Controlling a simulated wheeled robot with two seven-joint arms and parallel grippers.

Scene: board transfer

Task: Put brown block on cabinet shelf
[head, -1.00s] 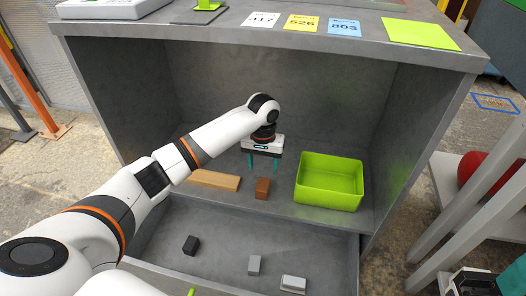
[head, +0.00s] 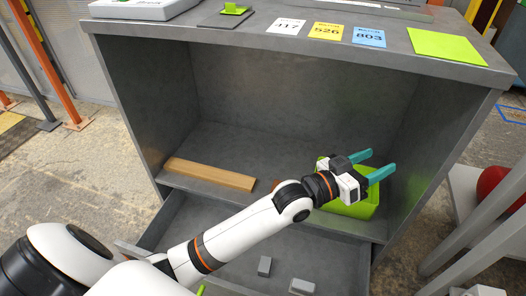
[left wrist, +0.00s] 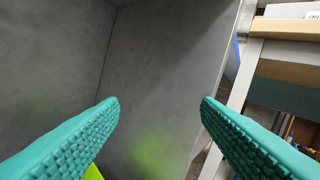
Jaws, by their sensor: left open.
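The brown block (head: 277,184) is on the cabinet shelf (head: 235,150), mostly hidden behind my left arm; only a small reddish-brown part shows. My left gripper (head: 377,165) is open and empty, to the right of the block and above the green bin (head: 357,209). Its teal fingers point to the right. In the left wrist view the open fingers (left wrist: 160,103) have nothing between them and face the grey cabinet wall. My right gripper is not seen.
A light wooden plank (head: 210,174) lies on the shelf's left. Below, an open drawer holds small grey blocks (head: 264,266) (head: 302,287). The cabinet top carries cards (head: 326,31) and a green sheet (head: 445,46). The shelf's back middle is clear.

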